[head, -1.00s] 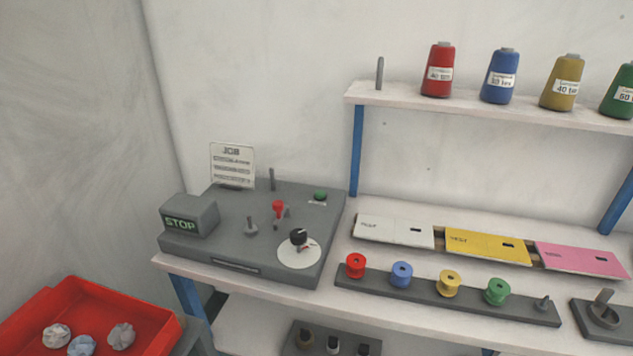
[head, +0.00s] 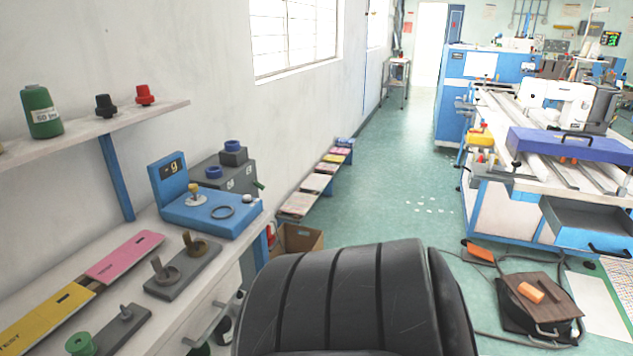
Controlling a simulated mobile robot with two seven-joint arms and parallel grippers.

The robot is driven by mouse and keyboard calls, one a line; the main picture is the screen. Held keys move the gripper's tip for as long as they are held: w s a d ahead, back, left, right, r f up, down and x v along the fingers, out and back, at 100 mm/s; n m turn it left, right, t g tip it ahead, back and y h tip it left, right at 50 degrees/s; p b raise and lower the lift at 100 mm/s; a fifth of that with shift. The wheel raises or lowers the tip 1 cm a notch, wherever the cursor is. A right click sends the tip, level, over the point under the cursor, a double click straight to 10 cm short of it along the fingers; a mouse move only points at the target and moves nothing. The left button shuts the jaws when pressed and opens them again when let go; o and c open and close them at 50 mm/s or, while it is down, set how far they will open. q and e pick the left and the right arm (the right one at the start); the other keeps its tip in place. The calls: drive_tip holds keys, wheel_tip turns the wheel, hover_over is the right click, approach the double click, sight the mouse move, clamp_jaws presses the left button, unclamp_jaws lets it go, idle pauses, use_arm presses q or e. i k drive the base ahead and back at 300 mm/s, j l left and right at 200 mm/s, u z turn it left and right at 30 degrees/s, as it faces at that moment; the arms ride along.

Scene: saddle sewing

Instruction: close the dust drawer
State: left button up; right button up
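A grey-blue drawer (head: 590,226) stands pulled out from the lower front of the blue and white sewing machine at the right. Its inside looks empty, and a dark handle (head: 608,250) sits on its front. The picture does not label it as the dust drawer. Neither of my grippers is in view.
A black ribbed padded seat (head: 335,300) fills the near middle. The bench (head: 60,262) runs along the left.

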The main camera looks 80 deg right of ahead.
sight(597, 228)
drive_tip(key=k+z, duration=0.1)
drive_tip(key=z, duration=4.25)
drive_tip(key=i+j, duration=0.15)
drive_tip(key=i, duration=0.25)
drive_tip(key=i+j, duration=0.15)
drive_tip(key=i, duration=0.3)
drive_tip(key=z, duration=0.05)
